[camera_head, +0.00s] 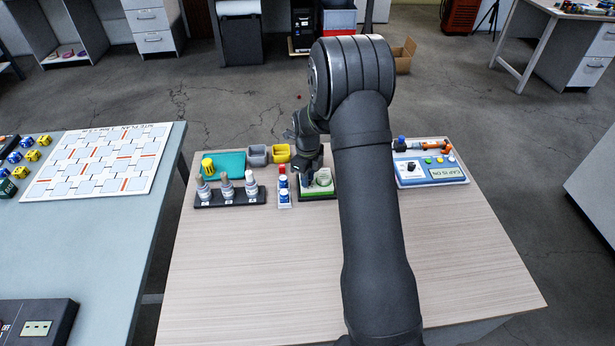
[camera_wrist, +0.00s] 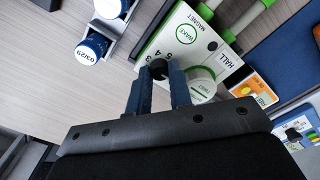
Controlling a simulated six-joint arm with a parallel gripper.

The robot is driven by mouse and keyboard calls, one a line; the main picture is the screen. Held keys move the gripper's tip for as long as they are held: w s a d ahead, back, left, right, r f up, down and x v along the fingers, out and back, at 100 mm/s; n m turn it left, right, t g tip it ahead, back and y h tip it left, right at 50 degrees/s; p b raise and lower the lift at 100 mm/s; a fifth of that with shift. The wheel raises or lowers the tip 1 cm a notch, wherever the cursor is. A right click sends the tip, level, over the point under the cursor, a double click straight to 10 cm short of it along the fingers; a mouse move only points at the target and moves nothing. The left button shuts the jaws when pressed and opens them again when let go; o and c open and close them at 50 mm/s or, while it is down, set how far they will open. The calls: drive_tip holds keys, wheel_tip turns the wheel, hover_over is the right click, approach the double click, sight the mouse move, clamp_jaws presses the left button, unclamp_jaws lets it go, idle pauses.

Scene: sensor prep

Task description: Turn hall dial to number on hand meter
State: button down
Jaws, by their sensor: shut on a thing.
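The hall unit (camera_wrist: 193,38) is a white panel with green edges, labelled HALL and MAGNET, with digits including 3, 4 and 5. In the head view it is the green-edged block (camera_head: 322,191) at the table's back. My gripper (camera_wrist: 157,78), with blue fingers, is shut on the black dial knob (camera_wrist: 158,66) at the panel's edge by the digits. In the head view my gripper (camera_head: 307,177) is over the hall unit and the arm hides part of it. An orange device (camera_wrist: 250,92), possibly the hand meter, lies beyond a round white-and-green piece (camera_wrist: 201,86); its reading is too small to tell.
White-and-blue bottles (camera_wrist: 92,48) stand close to the hall unit, in a holder (camera_head: 285,206). A dark rack (camera_head: 230,203) with several bottles is farther left. A blue-and-white panel (camera_head: 430,183) is at the right. The table's front (camera_head: 245,285) is clear.

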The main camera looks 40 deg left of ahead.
drive_tip(key=shift+m, duration=0.5)
drive_tip(key=c, duration=1.3)
unclamp_jaws()
wheel_tip(320, 180, up, 17)
drive_tip(key=shift+r, duration=0.2)
drive_tip(key=shift+f, duration=0.1)
wheel_tip(320, 180, down, 17)
drive_tip(key=shift+f, duration=0.1)
